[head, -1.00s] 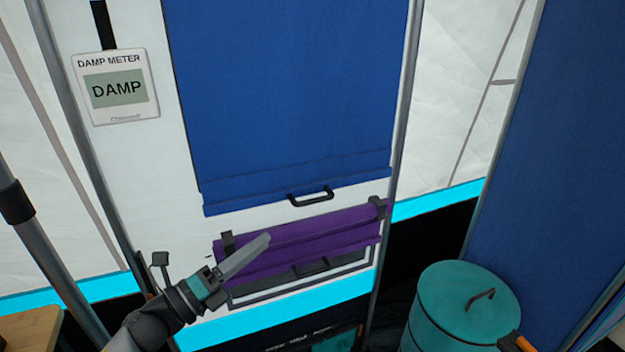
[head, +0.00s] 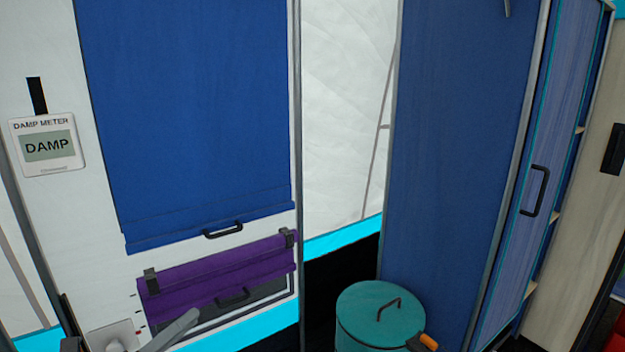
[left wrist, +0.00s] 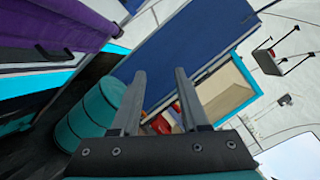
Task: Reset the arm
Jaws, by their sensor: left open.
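My left gripper (head: 172,330) is at the bottom left of the head view. Only a grey finger and part of the hand show there, in front of the lower part of the window panel. In the left wrist view its two fingers (left wrist: 160,78) stand apart with nothing between them, so it is open and empty. The rest of the left arm is mostly below the frame.
A purple flap (head: 205,277) hangs below a blue blind (head: 190,110) with a black handle. A damp meter (head: 47,145) reads "DAMP". A teal lidded bin (head: 372,312) stands before a blue panel (head: 455,150). A blue cabinet door (head: 555,150) is at right.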

